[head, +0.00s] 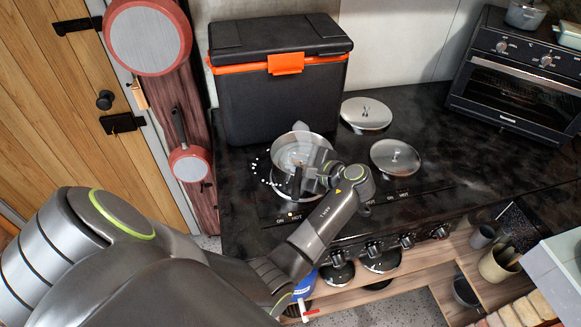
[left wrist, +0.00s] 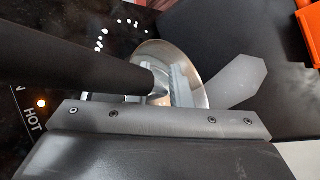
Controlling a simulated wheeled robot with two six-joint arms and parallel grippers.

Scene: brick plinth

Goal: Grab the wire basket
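I cannot make out a wire basket in either view. My left gripper (head: 318,168) is over the stove, at the near right side of a shiny metal pan (head: 290,155). In the left wrist view the pan (left wrist: 192,70) lies just beyond the gripper's grey plate (left wrist: 160,119), and a thick black handle (left wrist: 75,70) crosses from the left towards it. The gripper hides part of the pan. Whether its fingers are apart or closed on the handle is not clear. My right gripper is in neither view.
A black cooler box with an orange latch (head: 286,64) stands behind the pan. Two metal lids (head: 366,112) (head: 396,157) lie to the right on the black stovetop (head: 425,115). An oven (head: 515,80) stands at far right. Red pans (head: 148,38) (head: 189,163) hang at left.

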